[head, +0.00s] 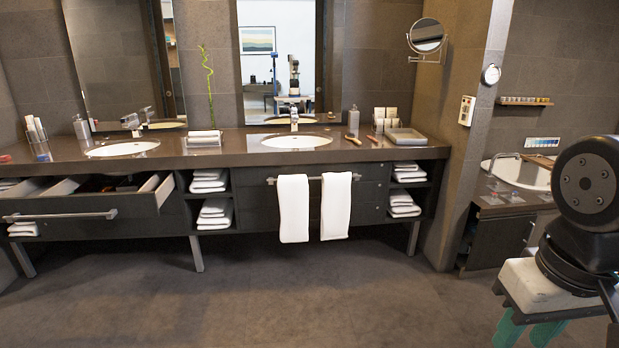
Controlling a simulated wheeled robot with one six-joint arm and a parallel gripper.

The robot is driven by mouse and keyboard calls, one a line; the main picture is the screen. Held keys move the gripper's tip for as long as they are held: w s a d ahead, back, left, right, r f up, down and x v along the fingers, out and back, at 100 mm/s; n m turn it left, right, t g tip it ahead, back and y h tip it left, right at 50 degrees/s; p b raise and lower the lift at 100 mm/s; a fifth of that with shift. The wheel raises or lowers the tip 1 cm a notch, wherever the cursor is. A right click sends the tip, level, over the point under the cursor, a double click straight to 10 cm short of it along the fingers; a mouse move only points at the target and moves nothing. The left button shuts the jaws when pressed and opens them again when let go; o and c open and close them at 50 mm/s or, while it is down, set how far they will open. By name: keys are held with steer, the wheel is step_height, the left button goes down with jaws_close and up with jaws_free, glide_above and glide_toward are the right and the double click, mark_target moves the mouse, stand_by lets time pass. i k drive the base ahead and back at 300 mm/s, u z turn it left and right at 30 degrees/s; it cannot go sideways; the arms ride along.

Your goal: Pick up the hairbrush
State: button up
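A small brown, elongated object (352,139) lies on the vanity counter, just right of the right-hand sink. It may be the hairbrush, but it is too small to be certain. A thin reddish item (372,138) lies just to its right and is also too small to identify. My gripper is not in view.
The counter (232,153) also holds a soap bottle (353,121), a grey tray (404,136) and folded towels (203,138). A drawer (95,200) stands open at left. White towels (293,208) hang on the front rail. The floor (300,285) before the vanity is clear.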

mark_target(349, 137)
steer(key=z, duration=0.05)
steer(key=i, duration=4.4)
steer(key=z, duration=0.15)
